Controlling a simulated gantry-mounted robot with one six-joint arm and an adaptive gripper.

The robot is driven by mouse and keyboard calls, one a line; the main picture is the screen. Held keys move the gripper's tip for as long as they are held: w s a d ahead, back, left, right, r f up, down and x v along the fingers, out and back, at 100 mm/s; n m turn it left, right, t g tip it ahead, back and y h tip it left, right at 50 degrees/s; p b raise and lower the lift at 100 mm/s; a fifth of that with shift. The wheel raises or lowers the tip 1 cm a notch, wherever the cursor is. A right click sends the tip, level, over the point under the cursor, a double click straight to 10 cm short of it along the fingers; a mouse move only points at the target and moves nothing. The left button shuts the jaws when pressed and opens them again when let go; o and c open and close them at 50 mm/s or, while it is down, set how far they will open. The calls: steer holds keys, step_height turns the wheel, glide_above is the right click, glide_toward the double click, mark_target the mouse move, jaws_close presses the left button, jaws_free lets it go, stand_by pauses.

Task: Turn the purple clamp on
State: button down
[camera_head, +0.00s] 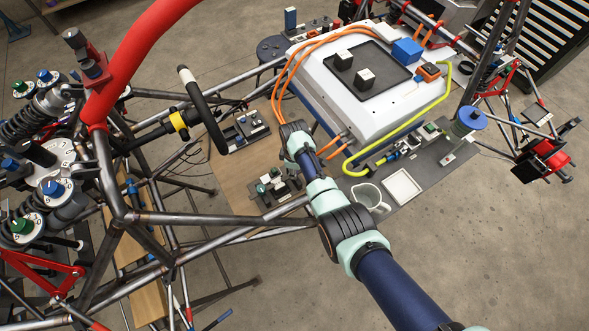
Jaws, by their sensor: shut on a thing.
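My arm reaches up from the lower right, and its wrist (298,145) is over the wooden bench top in front of the white box. The fingers of my gripper are not visible; they seem hidden by the wrist or the parts around it. I cannot make out a clearly purple clamp. A small fixture with green and white parts (272,186) lies just left of the wrist and forearm. Another dark plate with clamp-like parts (243,130) lies further left and up. What my gripper touches or holds cannot be seen.
A white box (330,85) with orange cables and a yellow hose (446,88) stands behind the wrist. A tube chassis with a thick red bar (108,68) fills the left. A white jug (371,197) and a white tray (403,187) sit right of the arm.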

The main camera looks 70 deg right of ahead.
stand_by(0.4)
steer(key=c, duration=0.8)
jaws_free()
steer(key=shift+c, duration=0.2)
step_height(320, 180, up, 12)
steer(key=shift+r, duration=0.1)
